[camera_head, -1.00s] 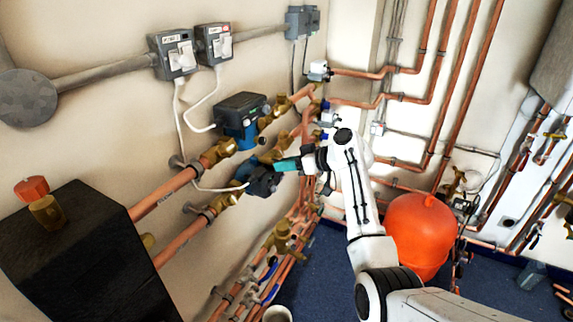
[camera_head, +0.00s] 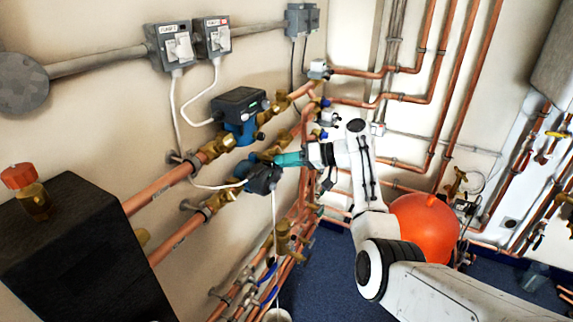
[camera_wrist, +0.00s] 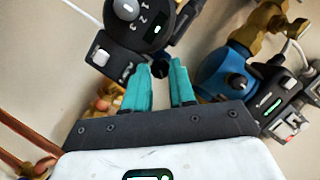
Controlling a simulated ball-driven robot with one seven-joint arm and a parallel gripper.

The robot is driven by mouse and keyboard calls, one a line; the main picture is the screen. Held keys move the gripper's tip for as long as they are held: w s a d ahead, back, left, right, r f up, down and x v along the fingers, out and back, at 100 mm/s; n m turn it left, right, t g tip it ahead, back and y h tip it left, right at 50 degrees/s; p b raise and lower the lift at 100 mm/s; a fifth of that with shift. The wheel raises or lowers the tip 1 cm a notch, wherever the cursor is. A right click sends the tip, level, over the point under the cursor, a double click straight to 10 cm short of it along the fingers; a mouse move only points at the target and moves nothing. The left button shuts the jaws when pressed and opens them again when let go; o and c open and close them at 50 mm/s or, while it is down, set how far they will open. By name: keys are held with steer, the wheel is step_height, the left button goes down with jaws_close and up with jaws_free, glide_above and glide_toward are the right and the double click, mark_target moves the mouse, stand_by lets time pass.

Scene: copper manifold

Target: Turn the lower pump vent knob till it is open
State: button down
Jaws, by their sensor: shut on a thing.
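The lower pump (camera_head: 262,180) is a dark unit on the lower copper pipe; its dial face (camera_wrist: 140,18) with numbers shows at the top of the wrist view. Its small black vent knob (camera_wrist: 160,70) sits between my teal fingertips. My gripper (camera_head: 278,160) reaches the pump from the right in the head view and is shut on the knob; it also shows in the wrist view (camera_wrist: 161,68). The fingers hide the knob in the head view. A thin pale stream (camera_head: 275,225) runs down from the pump.
The upper pump (camera_head: 240,115), blue and dark, is close above; it also shows at right in the wrist view (camera_wrist: 235,78). A pale bucket (camera_head: 278,315) is partly visible at the bottom edge. A red tank (camera_head: 425,228) stands beside my arm.

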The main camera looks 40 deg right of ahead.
steer(key=shift+d+m+y+b, duration=0.1)
steer(key=shift+m+y+b, duration=0.25)
steer(key=shift+m+y, duration=0.35)
steer(key=c, duration=0.9)
jaws_free()
steer(key=b+v, duration=0.1)
steer(key=v, duration=0.9)
steer(key=shift+s+d+b, duration=0.2)
steer(key=shift+s+b, duration=0.15)
steer(key=shift+b, duration=0.05)
